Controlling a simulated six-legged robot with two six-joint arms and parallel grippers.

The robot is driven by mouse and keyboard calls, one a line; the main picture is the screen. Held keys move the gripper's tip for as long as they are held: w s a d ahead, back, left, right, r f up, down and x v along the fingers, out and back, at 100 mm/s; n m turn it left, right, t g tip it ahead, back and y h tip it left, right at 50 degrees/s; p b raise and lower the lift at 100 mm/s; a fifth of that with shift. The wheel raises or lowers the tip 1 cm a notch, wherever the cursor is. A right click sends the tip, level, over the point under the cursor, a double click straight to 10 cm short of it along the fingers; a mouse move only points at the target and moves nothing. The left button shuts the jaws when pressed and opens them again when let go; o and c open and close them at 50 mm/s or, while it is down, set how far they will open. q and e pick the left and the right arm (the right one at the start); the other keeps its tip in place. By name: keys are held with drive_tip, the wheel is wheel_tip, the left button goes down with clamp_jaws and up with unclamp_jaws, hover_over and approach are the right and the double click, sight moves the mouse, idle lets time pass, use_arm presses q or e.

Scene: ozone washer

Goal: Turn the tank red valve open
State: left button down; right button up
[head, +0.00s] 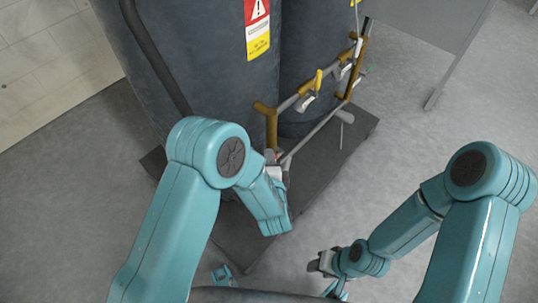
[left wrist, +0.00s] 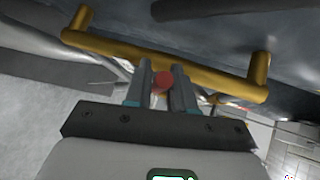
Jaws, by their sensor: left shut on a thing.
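The red valve (left wrist: 163,82) shows in the left wrist view as a small round red part between the two fingers of my left gripper (left wrist: 162,90). The fingers are closed on it, in front of a yellow pipe (left wrist: 165,62). In the head view my left gripper (head: 274,163) is at the lower near end of the pipework beside the dark tank (head: 185,55). The valve is hidden there by the gripper and arm. My right gripper (head: 322,263) is low at the bottom centre, away from the tanks. Its fingers are too small to tell open from shut.
A second dark tank (head: 315,45) stands behind the yellow and grey pipework (head: 320,85). Both tanks stand on a dark base plate (head: 236,240). A grey panel (head: 425,22) stands at the upper right. The floor (head: 440,130) on the right is clear.

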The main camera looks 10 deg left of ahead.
use_arm(q)
drive_tip(key=g+p, duration=0.1)
drive_tip(key=p, duration=0.1)
drive_tip(key=r+m+p, duration=0.1)
drive_tip(key=p, duration=0.1)
drive_tip(key=r+m+g+p, duration=0.1)
drive_tip(key=p, duration=0.2)
drive_tip(key=shift+w+d+r+g+y, duration=0.2)
drive_tip(key=shift+w+d+g+y, duration=0.1)
drive_tip(key=shift+w+y, duration=0.1)
drive_tip(key=shift+g+p, duration=0.3)
drive_tip(key=shift+p, duration=0.2)
drive_tip(key=shift+f, duration=0.1)
drive_tip(key=c, duration=1.1)
unclamp_jaws()
drive_tip(key=shift+o, duration=0.2)
